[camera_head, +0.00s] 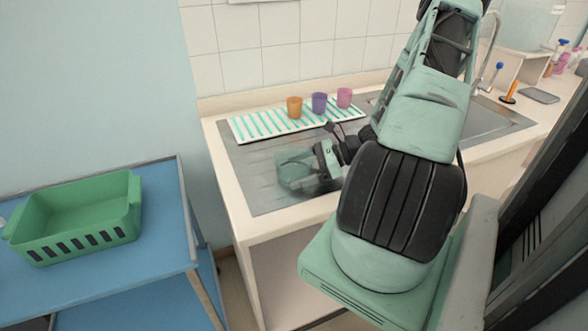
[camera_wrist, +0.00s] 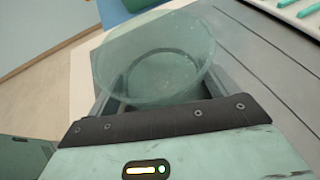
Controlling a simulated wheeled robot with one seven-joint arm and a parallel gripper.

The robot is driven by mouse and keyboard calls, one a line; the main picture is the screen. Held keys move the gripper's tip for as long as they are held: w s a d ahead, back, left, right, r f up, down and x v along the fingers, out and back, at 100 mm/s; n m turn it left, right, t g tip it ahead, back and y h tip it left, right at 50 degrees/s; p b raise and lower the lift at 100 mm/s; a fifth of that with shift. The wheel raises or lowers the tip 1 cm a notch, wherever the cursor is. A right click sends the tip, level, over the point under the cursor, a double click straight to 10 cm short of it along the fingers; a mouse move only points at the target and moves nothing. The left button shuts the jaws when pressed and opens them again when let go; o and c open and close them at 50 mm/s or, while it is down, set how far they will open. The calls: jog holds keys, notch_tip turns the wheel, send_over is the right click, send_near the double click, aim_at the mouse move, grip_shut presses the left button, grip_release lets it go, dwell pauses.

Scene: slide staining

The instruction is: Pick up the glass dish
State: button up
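The glass dish (camera_head: 293,171) is a clear, greenish round bowl over the grey metal drainer at the left of the sink unit. In the wrist view the glass dish (camera_wrist: 153,48) fills the space in front of my gripper, its wide rim overlapping the dark fingers. My gripper (camera_head: 318,170) reaches it from the right in the head view. In the wrist view my gripper (camera_wrist: 162,92) has its fingers well apart, one on each side of the dish's lower part. Whether they press on the glass cannot be told. Any gap beneath the dish is unclear.
Orange (camera_head: 294,107), purple (camera_head: 319,103) and pink (camera_head: 344,97) cups stand on a green-striped mat (camera_head: 262,125) behind the dish. A green basket (camera_head: 78,214) sits on a blue cart (camera_head: 160,248) at the left. A tap (camera_head: 490,52) stands at the sink.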

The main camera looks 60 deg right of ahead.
jog(key=c, duration=0.4)
jog(key=shift+r, duration=0.15)
